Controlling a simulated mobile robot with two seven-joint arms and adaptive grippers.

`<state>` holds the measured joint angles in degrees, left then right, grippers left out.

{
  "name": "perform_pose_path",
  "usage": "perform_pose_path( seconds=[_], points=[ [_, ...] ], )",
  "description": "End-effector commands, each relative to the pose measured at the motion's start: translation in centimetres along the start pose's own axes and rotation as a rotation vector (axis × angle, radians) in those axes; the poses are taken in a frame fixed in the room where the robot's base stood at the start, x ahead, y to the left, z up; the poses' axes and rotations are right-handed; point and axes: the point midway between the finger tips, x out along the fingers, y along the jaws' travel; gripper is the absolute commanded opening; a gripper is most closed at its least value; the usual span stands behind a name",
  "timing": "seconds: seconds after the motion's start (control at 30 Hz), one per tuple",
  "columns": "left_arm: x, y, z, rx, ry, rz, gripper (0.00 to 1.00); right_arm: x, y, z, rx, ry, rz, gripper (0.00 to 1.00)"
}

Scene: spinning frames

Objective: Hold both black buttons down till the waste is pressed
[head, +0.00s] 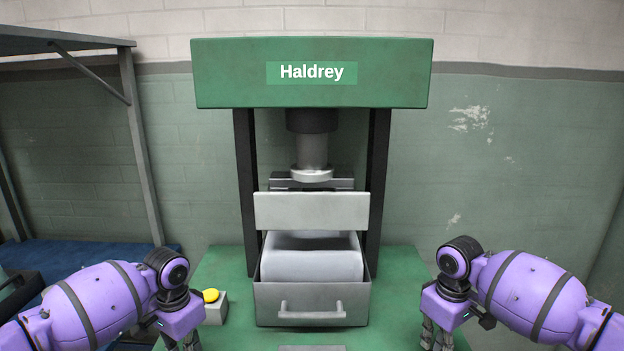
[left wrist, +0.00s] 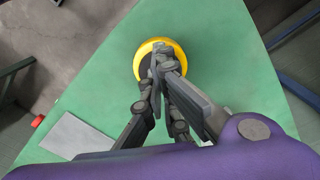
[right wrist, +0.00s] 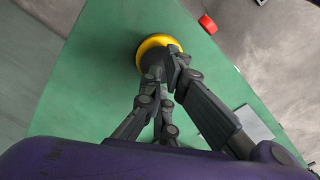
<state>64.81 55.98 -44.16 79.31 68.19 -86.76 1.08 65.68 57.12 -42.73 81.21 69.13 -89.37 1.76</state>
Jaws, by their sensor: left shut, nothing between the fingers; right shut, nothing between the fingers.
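The green press labelled Haldrey (head: 311,72) stands ahead, its grey ram (head: 312,155) hanging above the waste box. The pale waste (head: 312,265) fills the grey box (head: 312,303). My left gripper (head: 187,343) is shut and empty, its fingertips over a yellow-collared button (left wrist: 147,48) in the left wrist view. My right gripper (head: 437,338) is shut and empty, its fingertips over the other yellow-collared button (right wrist: 150,45) in the right wrist view. The fingers hide most of both black caps; I cannot tell whether they are pressed.
A yellow knob (head: 211,295) on a small grey block sits just right of my left gripper. A grey plate (left wrist: 75,135) lies on the green bench (head: 400,275). A metal rack (head: 130,120) stands at the left. A red object (right wrist: 208,25) shows beyond the bench edge.

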Motion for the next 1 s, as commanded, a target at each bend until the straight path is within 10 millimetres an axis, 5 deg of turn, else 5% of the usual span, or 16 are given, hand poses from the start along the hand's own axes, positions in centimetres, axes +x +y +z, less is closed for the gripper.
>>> perform_pose_path(
  seconds=[1.0],
  points=[
    [0.1,0.0,0.1,0.000,-0.003,0.000,0.00,2.1,0.0,0.1,0.001,-0.001,-0.001,0.00]
  ],
)
